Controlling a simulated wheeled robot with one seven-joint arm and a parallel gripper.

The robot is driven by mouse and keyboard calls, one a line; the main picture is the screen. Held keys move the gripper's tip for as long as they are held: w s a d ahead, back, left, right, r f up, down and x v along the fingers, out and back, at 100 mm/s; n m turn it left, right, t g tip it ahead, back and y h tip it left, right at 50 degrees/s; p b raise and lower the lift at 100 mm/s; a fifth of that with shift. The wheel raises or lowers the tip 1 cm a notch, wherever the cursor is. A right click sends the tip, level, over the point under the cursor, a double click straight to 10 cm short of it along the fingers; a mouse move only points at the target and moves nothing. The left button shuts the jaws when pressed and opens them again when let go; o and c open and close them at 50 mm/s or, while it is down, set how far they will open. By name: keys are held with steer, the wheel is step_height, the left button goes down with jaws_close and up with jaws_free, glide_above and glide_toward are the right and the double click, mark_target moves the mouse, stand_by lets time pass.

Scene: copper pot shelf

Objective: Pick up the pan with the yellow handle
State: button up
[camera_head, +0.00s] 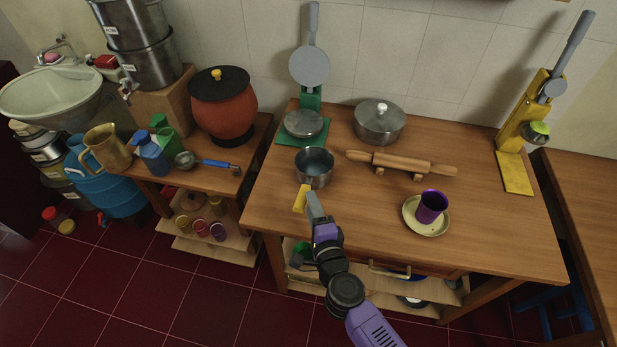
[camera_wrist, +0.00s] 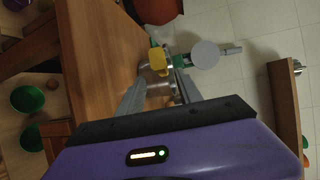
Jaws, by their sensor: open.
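The pan (camera_head: 315,169) is a small steel one standing near the front left edge of the wooden table. Its yellow handle (camera_head: 300,199) points toward the front edge. My gripper (camera_head: 313,199) is just right of the handle in the head view, open and empty. In the wrist view the yellow handle (camera_wrist: 158,60) appears near the fingertips, and my open gripper (camera_wrist: 162,82) has its two grey fingers spread apart. Metal shows between the fingers, but I cannot tell how much of it is the pan. Contact with the handle cannot be made out.
Behind the pan stand a green press (camera_head: 310,101) and a lidded steel pot (camera_head: 380,121). A rolling pin (camera_head: 402,164) lies to the right, with a purple cup (camera_head: 431,207) on a saucer (camera_head: 411,226) nearer the front. The table's front right is clear.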

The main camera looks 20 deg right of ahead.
mark_target(307, 189)
steer(key=x, duration=0.5)
steer(key=shift+w+r, duration=0.2)
steer(key=shift+w, duration=0.15)
jaws_close()
steer(key=shift+d, duration=0.1)
stand_by(1.0)
